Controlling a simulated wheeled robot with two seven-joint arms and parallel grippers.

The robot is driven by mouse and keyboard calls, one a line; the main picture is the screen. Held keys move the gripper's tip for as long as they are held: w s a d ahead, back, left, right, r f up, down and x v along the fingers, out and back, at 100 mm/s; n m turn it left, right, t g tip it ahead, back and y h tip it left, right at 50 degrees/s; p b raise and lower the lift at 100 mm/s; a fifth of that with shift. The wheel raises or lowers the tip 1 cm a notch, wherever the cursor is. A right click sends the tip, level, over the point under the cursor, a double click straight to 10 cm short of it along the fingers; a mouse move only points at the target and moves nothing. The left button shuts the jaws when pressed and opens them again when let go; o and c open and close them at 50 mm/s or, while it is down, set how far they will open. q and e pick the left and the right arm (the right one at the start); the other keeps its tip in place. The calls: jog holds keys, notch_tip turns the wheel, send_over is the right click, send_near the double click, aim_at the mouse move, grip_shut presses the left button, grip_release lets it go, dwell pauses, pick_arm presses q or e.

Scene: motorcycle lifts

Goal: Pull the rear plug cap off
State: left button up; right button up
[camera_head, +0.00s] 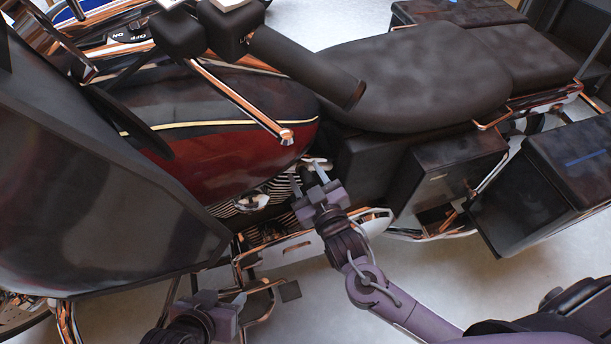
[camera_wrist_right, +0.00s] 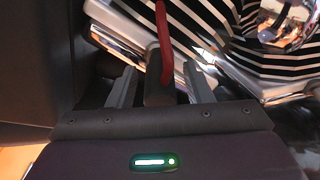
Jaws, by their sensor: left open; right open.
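A dark plug cap (camera_wrist_right: 160,88) with a red lead (camera_wrist_right: 163,38) rising from it shows in the right wrist view, in front of the striped engine fins. My right gripper (camera_head: 309,179) is at the engine under the seat's front end. In the right wrist view its two fingers (camera_wrist_right: 160,72) stand apart on either side of the cap, with gaps visible, so it is open around the cap. In the head view I cannot make out the cap near the gripper. My left gripper (camera_head: 218,293) is open and empty, low at the bottom left, away from the engine.
The dark red fuel tank (camera_head: 225,145) and black seat (camera_head: 410,78) lie above the engine. Striped cooling fins (camera_wrist_right: 215,55) and a chrome dome (camera_wrist_right: 285,20) sit close to the right fingers. Floor is clear below.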

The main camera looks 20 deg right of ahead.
jog(key=shift+w, duration=0.3)
pick_arm(q)
jog(key=shift+w+d+r, duration=0.1)
jog(key=shift+w+r, duration=0.25)
pick_arm(e)
jog(key=shift+c, duration=0.4)
grip_shut()
jog(key=shift+s+r, duration=0.1)
jog(key=shift+s, duration=0.05)
jog(key=s+p, duration=0.3)
jog(key=shift+r, duration=0.35)
jog(key=shift+f, duration=0.2)
pick_arm(q)
jog(key=s+a+f+g+y, duration=0.2)
jog(key=s+a+g, duration=0.1)
jog(key=s, duration=0.1)
jog(key=shift+s+a+f, duration=0.15)
jog(key=shift+a+f, duration=0.25)
